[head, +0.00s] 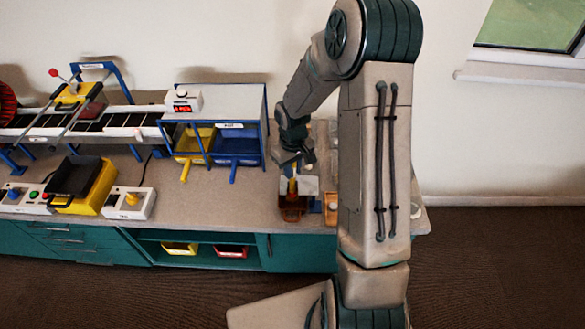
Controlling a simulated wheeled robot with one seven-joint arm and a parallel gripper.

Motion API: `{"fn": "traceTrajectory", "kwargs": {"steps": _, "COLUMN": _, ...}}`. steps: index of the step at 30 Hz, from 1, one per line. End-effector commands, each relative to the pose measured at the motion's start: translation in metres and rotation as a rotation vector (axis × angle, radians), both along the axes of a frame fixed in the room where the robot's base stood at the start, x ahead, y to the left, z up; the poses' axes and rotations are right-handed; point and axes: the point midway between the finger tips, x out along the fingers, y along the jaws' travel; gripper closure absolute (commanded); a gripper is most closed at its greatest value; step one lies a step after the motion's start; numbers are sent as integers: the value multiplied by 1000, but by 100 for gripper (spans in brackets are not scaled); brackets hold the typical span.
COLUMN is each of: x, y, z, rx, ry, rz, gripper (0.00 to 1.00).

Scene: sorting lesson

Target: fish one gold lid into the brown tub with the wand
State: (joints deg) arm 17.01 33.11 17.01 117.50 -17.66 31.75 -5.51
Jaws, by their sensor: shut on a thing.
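My gripper (290,163) is at the right part of the bench, pointing down and shut on the wand. A short yellow-orange length of the wand (292,186) shows below the fingers. The brown tub (293,213) stands near the bench's front edge, below the gripper in the picture. The wand's lower end is over or inside the tub; I cannot tell which. No gold lid can be made out at this size, so I cannot tell whether one hangs on the wand or lies in the tub.
An orange container (331,203) stands right of the tub, partly behind my arm. A blue-framed rack with yellow and blue bins (237,147) is to the left. Further left are a conveyor (85,122), a black and yellow box (84,187) and button boxes. Bare bench (220,200) lies between.

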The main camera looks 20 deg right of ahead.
Motion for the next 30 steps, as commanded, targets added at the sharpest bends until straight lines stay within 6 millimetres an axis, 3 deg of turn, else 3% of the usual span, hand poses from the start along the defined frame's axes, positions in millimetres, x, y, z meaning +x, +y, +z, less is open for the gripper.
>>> {"fn": "traceTrajectory", "kwargs": {"steps": 14, "x": -1, "y": 0, "z": 1, "rx": 0, "ry": 0, "rz": 0, "gripper": 100}}
{"fn": "traceTrajectory", "kwargs": {"steps": 30, "x": -1, "y": 0, "z": 22, "rx": -1, "ry": 0, "rz": 0, "gripper": 100}}
